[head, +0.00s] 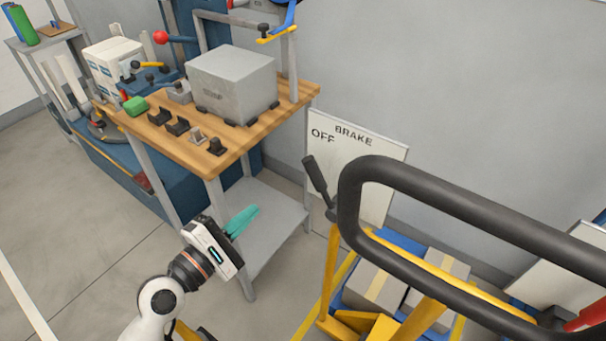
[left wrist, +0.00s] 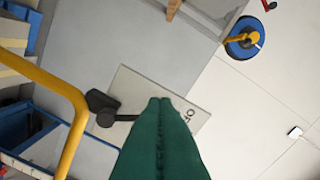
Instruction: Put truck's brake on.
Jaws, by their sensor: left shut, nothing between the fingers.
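The truck has a thick black push handle (head: 440,195) on a yellow frame. Its brake lever (head: 317,178) has a black grip and leans up and left, its tip just below the word OFF on the white BRAKE sign (head: 372,150). My left gripper (head: 243,221), with teal fingers, is shut and empty, left of the lever and apart from it in the head view. In the left wrist view, the black lever end (left wrist: 103,106) shows left of my shut fingertips (left wrist: 160,103), with part of the sign (left wrist: 190,112) behind them. My right gripper is not in view.
A wooden-topped workbench (head: 190,150) with a grey box (head: 232,82) and several small parts stands behind my left gripper, with a grey lower shelf (head: 265,225). Cardboard boxes (head: 375,285) lie on the truck. The floor at left is clear.

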